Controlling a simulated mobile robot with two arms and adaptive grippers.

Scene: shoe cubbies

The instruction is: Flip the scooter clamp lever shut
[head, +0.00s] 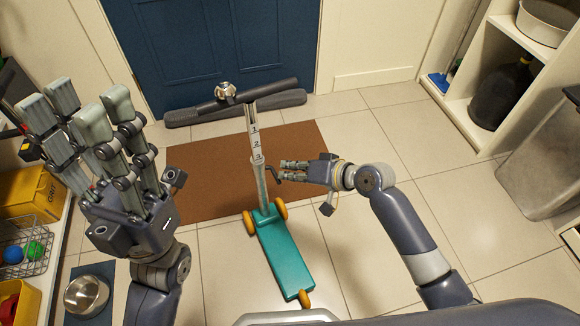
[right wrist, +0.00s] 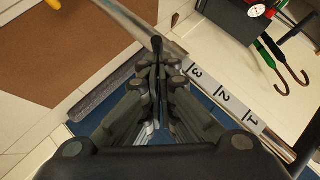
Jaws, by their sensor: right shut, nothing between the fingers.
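The scooter has a teal deck (head: 284,258) with orange wheels, and it stands upright on the floor. Its pale stem (head: 253,138) carries a number strip, which also shows in the right wrist view (right wrist: 228,103). The dark clamp lever (head: 271,171) sticks out to the right of the stem below the strip. Its black tip (right wrist: 157,44) shows just beyond my right fingertips. My right gripper (head: 284,171) is shut and empty, right beside the lever; I cannot tell whether they touch. My left gripper (head: 82,108) is open and empty, raised at the left, away from the scooter.
The scooter stands by a brown mat (head: 197,178) before a blue door (head: 210,45). A wire basket (head: 30,255), a yellow bin (head: 28,190) and a metal bowl (head: 86,295) are at the left. White cubbies (head: 462,115) stand at the right. The tiled floor between is clear.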

